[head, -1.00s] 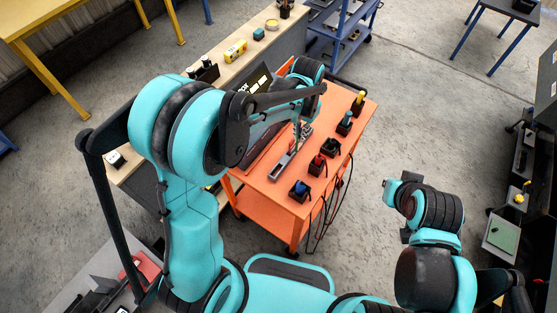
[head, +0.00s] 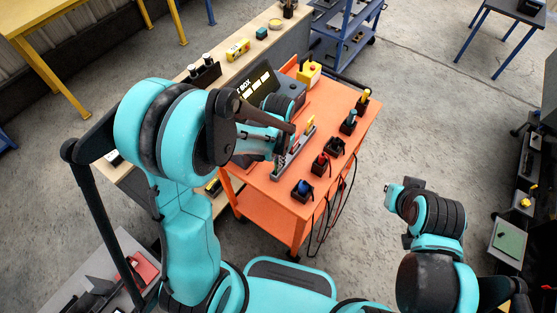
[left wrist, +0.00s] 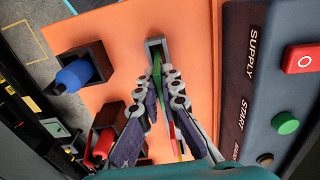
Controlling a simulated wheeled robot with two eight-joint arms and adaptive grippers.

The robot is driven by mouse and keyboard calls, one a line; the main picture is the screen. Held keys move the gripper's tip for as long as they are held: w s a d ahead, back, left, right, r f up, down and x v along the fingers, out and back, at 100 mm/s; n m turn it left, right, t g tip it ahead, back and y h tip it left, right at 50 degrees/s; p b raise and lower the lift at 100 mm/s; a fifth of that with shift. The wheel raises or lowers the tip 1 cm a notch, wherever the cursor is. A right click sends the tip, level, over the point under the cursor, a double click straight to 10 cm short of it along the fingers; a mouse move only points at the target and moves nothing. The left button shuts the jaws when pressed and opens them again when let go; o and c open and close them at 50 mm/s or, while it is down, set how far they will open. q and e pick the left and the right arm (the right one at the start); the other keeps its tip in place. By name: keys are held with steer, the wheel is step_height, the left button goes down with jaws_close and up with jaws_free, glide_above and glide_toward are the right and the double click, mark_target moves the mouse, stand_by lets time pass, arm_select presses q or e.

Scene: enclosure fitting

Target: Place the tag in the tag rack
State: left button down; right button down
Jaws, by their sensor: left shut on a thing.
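The tag rack (head: 290,158) is a long grey channel on the orange cart top. Its near end also shows in the left wrist view (left wrist: 155,44). My left gripper (head: 280,158) is over this near end, pointing down. In the left wrist view its fingers (left wrist: 158,84) are closed around a thin green tag (left wrist: 156,68). The tag's lower edge is at the rack's end; I cannot tell how deep it sits. A yellow tag (head: 311,121) stands at the rack's far end. My right gripper (head: 391,196) is away to the right, off the cart; its fingers are unclear.
A row of black holders with blue (head: 302,187), red (head: 321,160) and other coloured handles lies right of the rack. A dark control box (head: 258,86) stands left of it, with a red button (left wrist: 304,60) and a green button (left wrist: 286,122). Cables hang off the cart's right edge.

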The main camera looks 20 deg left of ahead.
arm_select(q)
steer(key=shift+f, duration=0.15)
steer(key=c, duration=1.7)
jaws_free()
